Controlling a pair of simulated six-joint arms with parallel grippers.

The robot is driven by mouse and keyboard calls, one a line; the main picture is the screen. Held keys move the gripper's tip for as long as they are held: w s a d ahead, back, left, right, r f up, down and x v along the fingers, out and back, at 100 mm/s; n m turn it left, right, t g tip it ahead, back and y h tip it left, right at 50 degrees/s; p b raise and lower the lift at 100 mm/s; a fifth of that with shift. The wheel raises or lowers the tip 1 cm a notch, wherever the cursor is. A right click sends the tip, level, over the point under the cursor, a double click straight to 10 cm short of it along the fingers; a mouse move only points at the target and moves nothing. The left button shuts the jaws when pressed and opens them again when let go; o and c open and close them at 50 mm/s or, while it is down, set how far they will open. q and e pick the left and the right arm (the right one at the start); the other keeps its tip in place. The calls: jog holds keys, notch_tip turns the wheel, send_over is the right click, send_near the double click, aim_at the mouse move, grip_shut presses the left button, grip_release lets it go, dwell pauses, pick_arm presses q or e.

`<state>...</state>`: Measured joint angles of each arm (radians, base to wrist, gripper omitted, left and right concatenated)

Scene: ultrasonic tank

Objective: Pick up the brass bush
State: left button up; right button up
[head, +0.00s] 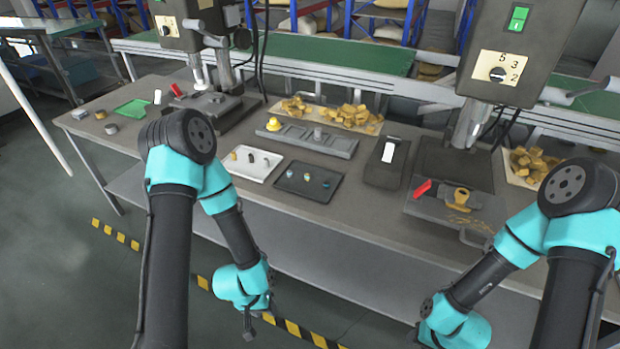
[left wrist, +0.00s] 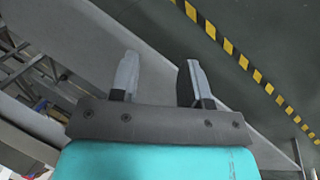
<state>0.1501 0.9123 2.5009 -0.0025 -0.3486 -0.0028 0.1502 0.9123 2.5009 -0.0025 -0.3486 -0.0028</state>
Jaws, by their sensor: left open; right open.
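I cannot tell for sure which part is the brass bush. A small brass-coloured part (head: 234,155) stands at the left of the white tray (head: 271,177), beside a dark part and a pale one. A larger brass-coloured ring-like part (head: 462,196) sits on the right drill press's plate. My left gripper (head: 250,328) hangs in front of the table, low and well away from these parts. In the left wrist view its two fingers (left wrist: 160,78) are apart with nothing between them. My right gripper (head: 414,336) is low at the bottom edge, open, with its tips barely visible.
A black tray (head: 291,190) with several small parts lies right of the white tray. A grey fixture (head: 340,150) with a yellow knob-like part stands behind them. Two drill presses (head: 500,50) flank the work area. Brass-coloured blocks (head: 345,112) lie behind. The table's front edge is clear.

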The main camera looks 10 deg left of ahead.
dwell(0.4)
pick_arm(q)
jog(key=shift+o, duration=1)
